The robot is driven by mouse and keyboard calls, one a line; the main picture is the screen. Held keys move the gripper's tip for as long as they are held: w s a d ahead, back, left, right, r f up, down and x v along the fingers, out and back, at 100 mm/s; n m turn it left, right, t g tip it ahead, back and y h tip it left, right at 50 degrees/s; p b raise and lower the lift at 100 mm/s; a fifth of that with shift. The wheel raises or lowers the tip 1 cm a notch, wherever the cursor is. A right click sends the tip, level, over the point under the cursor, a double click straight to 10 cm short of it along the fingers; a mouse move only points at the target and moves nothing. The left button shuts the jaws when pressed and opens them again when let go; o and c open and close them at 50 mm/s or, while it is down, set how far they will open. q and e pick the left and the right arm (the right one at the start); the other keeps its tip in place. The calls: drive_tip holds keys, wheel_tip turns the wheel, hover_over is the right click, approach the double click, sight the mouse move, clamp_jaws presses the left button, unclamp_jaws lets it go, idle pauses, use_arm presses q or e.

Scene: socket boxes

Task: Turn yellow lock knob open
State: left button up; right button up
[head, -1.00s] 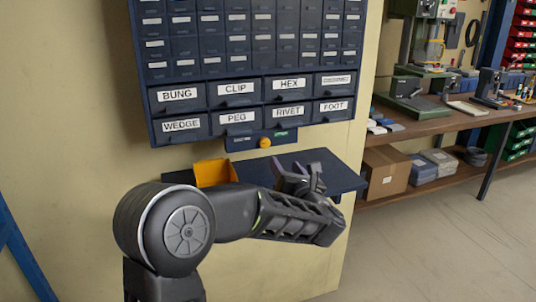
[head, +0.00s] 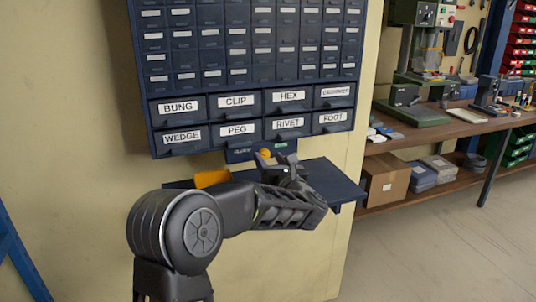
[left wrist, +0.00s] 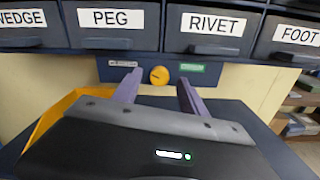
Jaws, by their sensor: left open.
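The yellow lock knob (left wrist: 159,76) is a round disc on a dark blue plate (left wrist: 122,73) under the drawer cabinet. It sits between a grey label and a green label. In the head view the knob (head: 265,153) shows just above my left gripper (head: 277,163). In the left wrist view my left gripper (left wrist: 158,88) is open, its two purple fingers pointing toward the plate on either side of the knob. Nothing is between the fingers in its grip; whether the tips reach the knob's depth I cannot tell. My right gripper is not in view.
Labelled drawers such as PEG (left wrist: 112,24) and RIVET (left wrist: 212,29) are just above. A dark blue shelf (head: 335,181) lies below, with an orange-yellow bin (head: 212,179) at its left. A workbench (head: 440,133) with machines stands to the right.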

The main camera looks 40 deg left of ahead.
use_arm(q)
drive_tip(key=shift+x, duration=0.8)
clamp_jaws()
